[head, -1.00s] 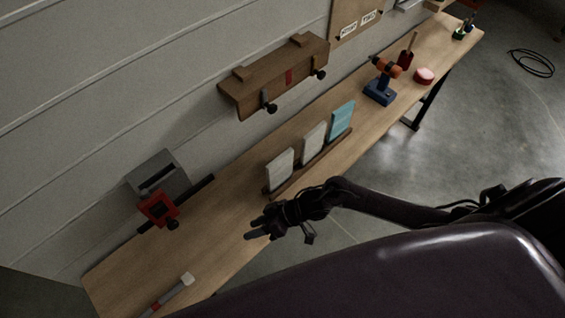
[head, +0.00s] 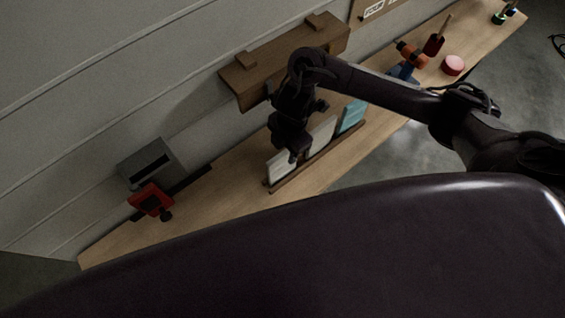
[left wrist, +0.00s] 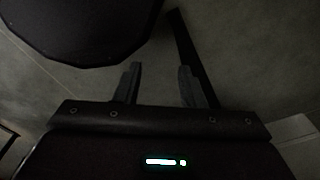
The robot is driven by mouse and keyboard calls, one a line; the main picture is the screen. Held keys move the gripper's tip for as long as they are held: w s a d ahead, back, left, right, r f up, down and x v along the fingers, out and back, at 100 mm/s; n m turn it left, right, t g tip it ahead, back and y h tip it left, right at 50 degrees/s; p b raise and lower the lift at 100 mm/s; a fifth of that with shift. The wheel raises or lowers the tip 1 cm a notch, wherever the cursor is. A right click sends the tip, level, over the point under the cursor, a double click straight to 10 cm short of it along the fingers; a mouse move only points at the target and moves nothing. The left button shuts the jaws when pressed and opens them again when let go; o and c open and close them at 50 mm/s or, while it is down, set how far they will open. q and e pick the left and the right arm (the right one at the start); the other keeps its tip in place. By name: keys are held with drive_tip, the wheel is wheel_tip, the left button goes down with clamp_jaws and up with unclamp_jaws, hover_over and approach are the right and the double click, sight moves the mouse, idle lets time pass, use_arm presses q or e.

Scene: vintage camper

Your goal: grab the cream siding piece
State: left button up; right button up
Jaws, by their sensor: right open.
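Three thin siding pieces stand in a wooden rack (head: 312,166) on the workbench: a pale one (head: 277,169) at the left, another pale one (head: 322,134) in the middle and a teal one (head: 352,115) at the right. In this dim light I cannot tell for sure which pale piece is cream. My right gripper (head: 292,152) is open, over the left pale piece, and hides part of it. I cannot tell whether they touch. My left gripper (left wrist: 160,70) is open and empty in the left wrist view, away from the pieces.
A brown wooden shelf (head: 250,84) is on the wall behind my right arm. A grey box (head: 150,160) and a red tool (head: 151,200) are at the bench's left. A drill (head: 408,58) and a pink round thing (head: 453,65) are at the right.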

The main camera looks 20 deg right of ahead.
sight(281, 161)
drive_tip(key=f, duration=0.3)
drive_tip(key=a+f, duration=0.1)
drive_tip(key=f, duration=0.1)
drive_tip(key=shift+w+f, duration=0.1)
drive_tip(key=shift+f, duration=0.3)
drive_tip(key=shift+a+f, duration=0.1)
drive_tip(key=shift+f, duration=0.3)
use_arm(q)
drive_tip(key=shift+w+d+f, duration=0.1)
drive_tip(key=shift+w+d, duration=0.05)
drive_tip(key=shift+w, duration=0.35)
drive_tip(key=shift+w+d, duration=0.15)
drive_tip(key=shift+w, duration=0.35)
drive_tip(key=shift+s+f, duration=0.1)
drive_tip(key=shift+s, duration=0.25)
use_arm(e)
drive_tip(key=shift+f, duration=0.1)
drive_tip(key=shift+f, duration=0.2)
clamp_jaws()
